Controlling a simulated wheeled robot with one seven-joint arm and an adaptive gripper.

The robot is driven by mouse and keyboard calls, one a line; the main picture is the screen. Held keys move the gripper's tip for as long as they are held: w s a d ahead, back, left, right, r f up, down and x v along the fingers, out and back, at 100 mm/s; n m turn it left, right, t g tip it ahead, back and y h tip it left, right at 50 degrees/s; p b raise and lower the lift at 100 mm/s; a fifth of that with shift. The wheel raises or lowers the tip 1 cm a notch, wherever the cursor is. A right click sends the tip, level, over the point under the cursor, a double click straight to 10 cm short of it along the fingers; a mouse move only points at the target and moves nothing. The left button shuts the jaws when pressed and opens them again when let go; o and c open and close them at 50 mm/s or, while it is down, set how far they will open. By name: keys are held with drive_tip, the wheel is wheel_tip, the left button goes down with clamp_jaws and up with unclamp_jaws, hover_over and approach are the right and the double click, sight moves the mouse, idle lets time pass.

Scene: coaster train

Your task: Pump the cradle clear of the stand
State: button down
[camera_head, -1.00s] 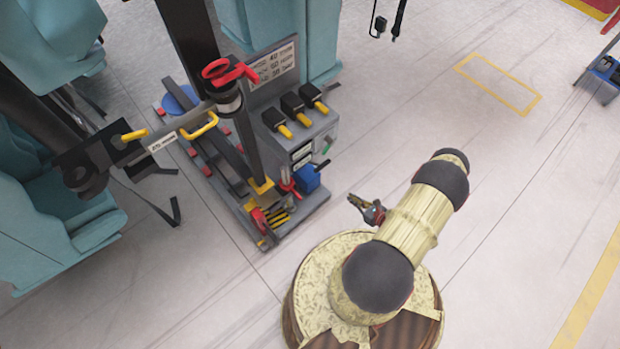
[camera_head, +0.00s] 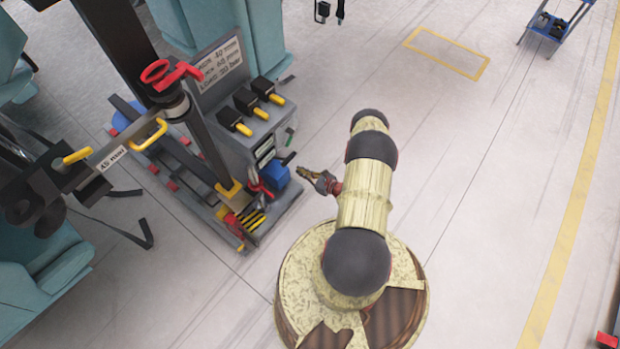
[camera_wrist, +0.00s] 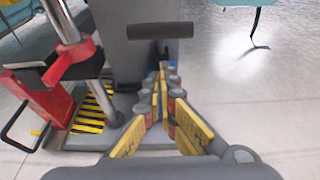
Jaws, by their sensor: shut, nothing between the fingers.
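The lifting machine (camera_head: 215,188) stands left of centre, with a tall dark post, a red clamp (camera_head: 165,74) on it and a bar labelled "45 mm" (camera_head: 112,157) reaching left. I cannot tell which part is the cradle and which the stand. A dark handle bar (camera_head: 289,158) sticks out of the console's near side; it shows in the wrist view as a horizontal dark cylinder (camera_wrist: 160,31). My gripper (camera_head: 302,169) is shut and empty, a little right of that bar. In the wrist view my fingers (camera_wrist: 161,72) point towards the console, just below the cylinder, with no clear contact.
The console (camera_head: 240,112) carries several black levers with yellow grips and a sign (camera_head: 220,63). A blue block (camera_head: 277,177) and a black-and-yellow striped plate (camera_wrist: 93,111) sit low on the machine. Teal seats (camera_head: 30,290) stand at left.

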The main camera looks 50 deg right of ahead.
drive_tip(key=shift+w+r, duration=0.45)
drive_tip(key=shift+w, duration=0.25)
drive_tip(key=shift+w+r, duration=0.4)
drive_tip(key=shift+w, duration=0.25)
drive_tip(key=shift+g, duration=0.6)
drive_tip(key=w+r+p, duration=0.1)
drive_tip(key=w+r, duration=0.1)
drive_tip(key=r, duration=0.1)
drive_tip(key=w+r+p, duration=0.1)
drive_tip(key=shift+w+a+r+p, duration=0.1)
drive_tip(key=shift+w+r+p, duration=0.15)
drive_tip(key=shift+r+p, duration=0.1)
